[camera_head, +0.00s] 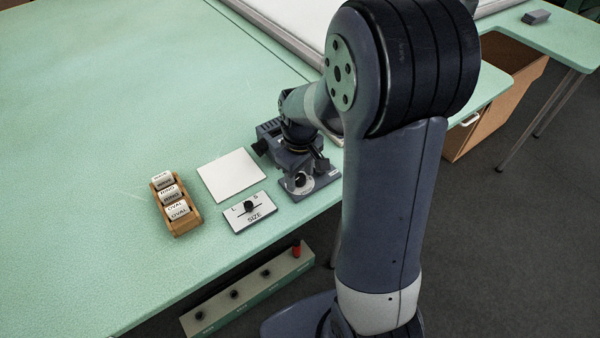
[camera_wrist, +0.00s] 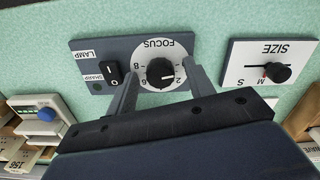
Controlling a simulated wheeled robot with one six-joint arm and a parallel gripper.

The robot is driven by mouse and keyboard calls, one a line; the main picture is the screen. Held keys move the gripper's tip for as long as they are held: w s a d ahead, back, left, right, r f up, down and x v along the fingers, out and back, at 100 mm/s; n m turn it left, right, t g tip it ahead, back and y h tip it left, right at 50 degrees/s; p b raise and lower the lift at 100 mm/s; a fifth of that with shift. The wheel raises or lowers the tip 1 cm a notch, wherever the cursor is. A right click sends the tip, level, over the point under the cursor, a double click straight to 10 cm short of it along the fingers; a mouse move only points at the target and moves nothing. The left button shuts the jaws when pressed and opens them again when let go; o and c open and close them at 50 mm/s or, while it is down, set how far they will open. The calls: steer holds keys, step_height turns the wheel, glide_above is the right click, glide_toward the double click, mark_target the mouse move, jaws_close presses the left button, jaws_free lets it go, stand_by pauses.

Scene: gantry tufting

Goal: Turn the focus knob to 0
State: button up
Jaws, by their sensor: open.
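The focus knob (camera_wrist: 160,72) is a black round knob on a white numbered dial, seen upside down in the wrist view. Its pale pointer mark faces right in that view, near the 2; the exact reading is unclear. The dial sits on a dark panel (camera_wrist: 88,60) with a LAMP rocker switch (camera_wrist: 110,74). My gripper (camera_wrist: 164,76) is open, with one finger on each side of the knob; I cannot tell whether they touch it. In the head view the knob (camera_head: 300,180) shows just in front of my gripper (camera_head: 303,163), near the table's front edge.
A SIZE slider panel (camera_wrist: 269,50) lies beside the focus panel; it also shows in the head view (camera_head: 262,221). A white square card (camera_head: 231,174) and a wooden holder of labelled blocks (camera_head: 187,222) lie left. A control strip (camera_head: 218,318) is below the edge. Table space further left is clear.

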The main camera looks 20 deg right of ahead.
mark_target(300, 177)
step_height(300, 177, up, 11)
steer(key=p, duration=0.1)
stand_by(0.6)
steer(key=shift+f, duration=0.2)
step_height(300, 177, down, 11)
steer(key=shift+r+b, duration=0.1)
steer(key=shift+b, duration=0.4)
steer(key=shift+m, duration=0.3)
steer(key=shift+r, duration=0.15)
